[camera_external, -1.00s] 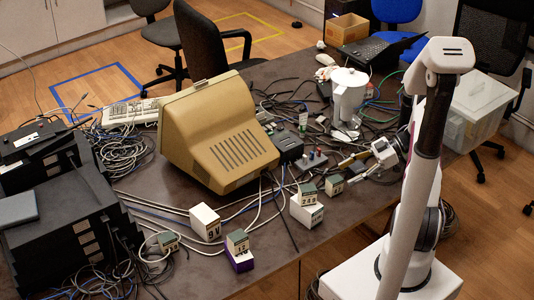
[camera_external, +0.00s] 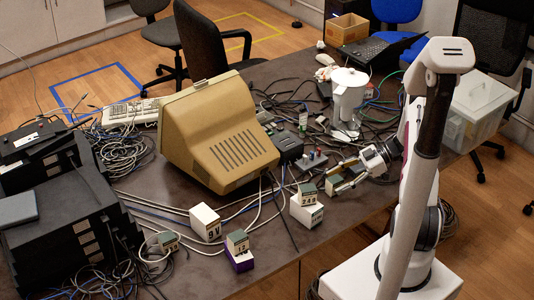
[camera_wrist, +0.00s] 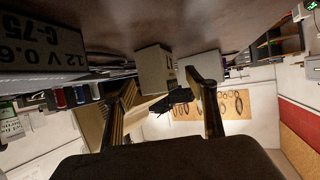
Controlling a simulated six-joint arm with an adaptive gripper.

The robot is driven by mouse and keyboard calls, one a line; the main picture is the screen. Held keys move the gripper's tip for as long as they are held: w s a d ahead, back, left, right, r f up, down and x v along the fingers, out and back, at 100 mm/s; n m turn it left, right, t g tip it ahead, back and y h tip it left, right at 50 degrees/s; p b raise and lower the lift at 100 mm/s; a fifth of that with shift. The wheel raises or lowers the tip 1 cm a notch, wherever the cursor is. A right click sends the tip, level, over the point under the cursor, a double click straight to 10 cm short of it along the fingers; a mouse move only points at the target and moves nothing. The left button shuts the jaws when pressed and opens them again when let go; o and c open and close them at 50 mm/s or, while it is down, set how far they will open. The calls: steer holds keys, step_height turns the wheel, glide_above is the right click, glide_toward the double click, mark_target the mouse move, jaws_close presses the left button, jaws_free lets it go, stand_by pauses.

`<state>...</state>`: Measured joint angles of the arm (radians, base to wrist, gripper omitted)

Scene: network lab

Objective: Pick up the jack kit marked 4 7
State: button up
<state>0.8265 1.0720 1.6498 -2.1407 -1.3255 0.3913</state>
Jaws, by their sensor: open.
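Several small jack kits with green-grey tops and pale, marked faces stand on the dark table. One (camera_external: 237,241) sits on a purple box, one (camera_external: 307,192) on a white box, and one (camera_external: 168,241) lies among cables at left. I cannot read any marking surely as 4 7. My gripper (camera_external: 345,175) is low over the table, right of the monitor, its fingers open. In the wrist view my gripper (camera_wrist: 162,80) is also open, and a small pale box (camera_wrist: 153,68) shows between and beyond the fingertips. Its marking is unreadable there; contact cannot be told.
White boxes, one marked 9 V (camera_external: 205,222), stand nearby. A box marked 12 V 0.6 (camera_wrist: 45,42) is large at left in the wrist view. The beige monitor (camera_external: 220,135), a white jug (camera_external: 348,97) and many loose cables crowd the table.

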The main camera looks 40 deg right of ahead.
mark_target(339, 178)
steer(key=c, duration=1.5)
steer(key=shift+r, duration=0.15)
steer(key=shift+r, duration=4.9)
